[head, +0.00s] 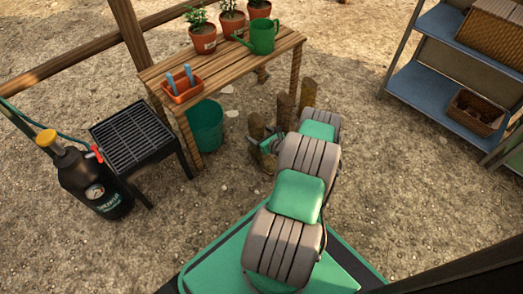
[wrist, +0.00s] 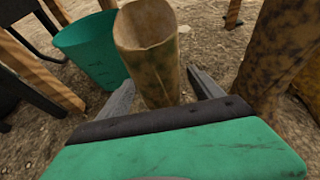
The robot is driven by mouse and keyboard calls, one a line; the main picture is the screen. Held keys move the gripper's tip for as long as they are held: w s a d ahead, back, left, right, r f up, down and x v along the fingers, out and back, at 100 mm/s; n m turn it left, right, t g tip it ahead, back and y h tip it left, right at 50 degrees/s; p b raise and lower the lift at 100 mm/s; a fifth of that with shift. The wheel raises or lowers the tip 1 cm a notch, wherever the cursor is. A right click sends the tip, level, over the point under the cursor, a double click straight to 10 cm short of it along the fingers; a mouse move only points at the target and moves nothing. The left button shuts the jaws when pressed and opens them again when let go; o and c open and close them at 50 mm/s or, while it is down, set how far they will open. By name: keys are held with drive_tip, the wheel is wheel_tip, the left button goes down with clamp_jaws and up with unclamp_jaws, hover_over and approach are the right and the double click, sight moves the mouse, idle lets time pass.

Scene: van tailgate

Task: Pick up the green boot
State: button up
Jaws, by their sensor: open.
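A tall, open-topped boot in muddy olive-brown (wrist: 150,40) stands upright between the fingers of my gripper (wrist: 161,78) in the wrist view. The fingers are open, one on each side of its shaft; I cannot tell whether they touch it. Its foot is hidden behind the gripper. In the head view this boot (head: 257,125) stands on the ground, with my gripper (head: 266,142) at it. A second mottled brown boot (wrist: 275,55) is close on the right in the wrist view. No boot looks plainly green.
A green bucket (head: 205,126) stands left of the boots, below a wooden bench (head: 215,64) with potted plants and a green watering can (head: 262,38). More brown boot-like shapes (head: 308,92) stand just behind.

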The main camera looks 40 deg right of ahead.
clamp_jaws()
idle(0.8)
